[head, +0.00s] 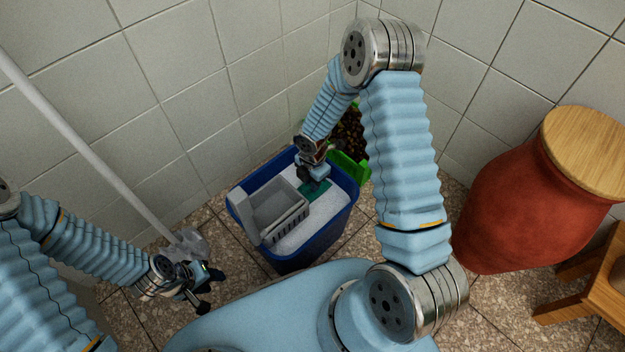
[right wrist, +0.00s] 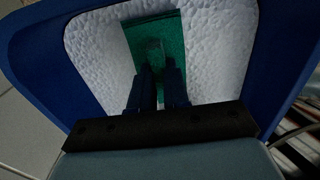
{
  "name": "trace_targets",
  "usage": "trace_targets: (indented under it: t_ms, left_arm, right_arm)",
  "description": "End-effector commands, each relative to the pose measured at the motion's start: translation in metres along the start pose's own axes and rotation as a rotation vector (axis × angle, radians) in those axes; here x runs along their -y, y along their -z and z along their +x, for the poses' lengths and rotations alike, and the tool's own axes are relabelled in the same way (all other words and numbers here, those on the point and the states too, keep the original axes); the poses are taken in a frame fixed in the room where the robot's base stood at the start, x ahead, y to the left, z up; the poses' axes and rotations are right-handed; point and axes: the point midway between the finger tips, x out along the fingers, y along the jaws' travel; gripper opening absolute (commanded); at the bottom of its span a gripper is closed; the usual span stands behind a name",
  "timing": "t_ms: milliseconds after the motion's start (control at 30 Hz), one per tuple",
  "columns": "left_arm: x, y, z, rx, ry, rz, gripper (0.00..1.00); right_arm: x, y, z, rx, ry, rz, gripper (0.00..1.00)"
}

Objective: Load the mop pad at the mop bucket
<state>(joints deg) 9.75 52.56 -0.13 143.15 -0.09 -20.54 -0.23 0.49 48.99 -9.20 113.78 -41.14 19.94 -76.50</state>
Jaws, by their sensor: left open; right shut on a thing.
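The blue mop bucket (head: 297,250) stands on the floor in the middle of the head view, with white foamy content and a grey wringer basket (head: 278,213) at its left. My right gripper (head: 315,183) reaches down into the bucket's right part. It is shut on the green mop pad (head: 318,190), which is at the white foam; the pad also shows in the right wrist view (right wrist: 156,30). Whether the pad dips into the foam is hard to tell. My left gripper (head: 207,290) is open, low at the left, beside the lower end of a grey mop pole (head: 90,155).
A green container (head: 352,169) with dark contents stands behind the bucket. A large red pot (head: 505,215) with a wooden lid (head: 585,150) and a wooden stool (head: 590,285) are at the right. Tiled walls close the corner behind. Some floor is free around the bucket.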

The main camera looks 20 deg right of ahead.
Motion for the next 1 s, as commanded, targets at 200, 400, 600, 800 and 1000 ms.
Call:
trace_targets:
  t_ms: [200,400,600,800,1000]
  left_arm:
    - [-0.0004,0.0001,-0.0007,0.0,0.0,0.0,0.43]
    - [-0.0003,0.0001,-0.0007,0.0,0.0,0.0,0.43]
    - [-0.0001,0.0,-0.0002,0.0,0.0,0.0,0.43]
    - [0.0005,0.0,0.0017,0.0,0.0,0.0,0.43]
    - [0.0012,-0.0001,0.0036,0.0,0.0,0.0,0.43]
  right_arm:
    - [-0.0001,0.0,-0.0008,0.0,0.0,0.0,0.0]
    - [0.0,0.0,-0.0008,0.0,0.0,0.0,0.0]
    - [0.0001,0.0,-0.0003,0.0,0.0,0.0,0.0]
    - [0.0001,0.0,0.0021,0.0,0.0,0.0,0.0]
    - [0.0,0.0,0.0045,0.0,0.0,0.0,0.0]
